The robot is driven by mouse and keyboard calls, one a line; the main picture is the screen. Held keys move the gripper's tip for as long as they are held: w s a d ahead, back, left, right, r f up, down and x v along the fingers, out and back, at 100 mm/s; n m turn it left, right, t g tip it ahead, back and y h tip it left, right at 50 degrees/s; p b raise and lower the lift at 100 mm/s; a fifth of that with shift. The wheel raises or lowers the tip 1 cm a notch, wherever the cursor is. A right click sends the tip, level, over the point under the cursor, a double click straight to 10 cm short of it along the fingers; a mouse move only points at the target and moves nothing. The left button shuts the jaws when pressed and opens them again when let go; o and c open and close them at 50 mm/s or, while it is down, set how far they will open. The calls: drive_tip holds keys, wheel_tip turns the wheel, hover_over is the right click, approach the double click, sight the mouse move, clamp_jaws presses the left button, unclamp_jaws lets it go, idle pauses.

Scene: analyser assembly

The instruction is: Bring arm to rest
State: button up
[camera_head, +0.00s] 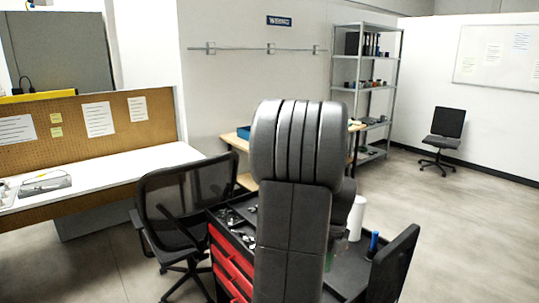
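My arm (293,190) rises in the middle of the head view as a thick grey and black link with a ribbed, rounded top. It stands upright in front of a tool cart and hides part of it. My gripper does not show, so I cannot see whether it is open or holds anything.
A tool cart with red drawers (231,272) and a black top holding small parts stands close by. A white cylinder (356,217) and a blue item (373,242) are right of my arm. A mesh chair (184,213) stands left, near a white desk (105,176).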

drive_tip(key=f, duration=0.3)
drive_tip(key=s+a+f, duration=0.1)
drive_tip(key=f, duration=0.3)
drive_tip(key=a+f, duration=0.1)
drive_tip(key=f, duration=0.3)
drive_tip(key=shift+s+f+p, duration=0.15)
drive_tip(key=shift+p, duration=0.2)
drive_tip(key=shift+a+n, duration=0.1)
drive_tip(key=shift+n, duration=0.4)
drive_tip(key=shift+s+a+n, duration=0.25)
drive_tip(key=shift+s+n, duration=0.05)
drive_tip(key=shift+n, duration=0.5)
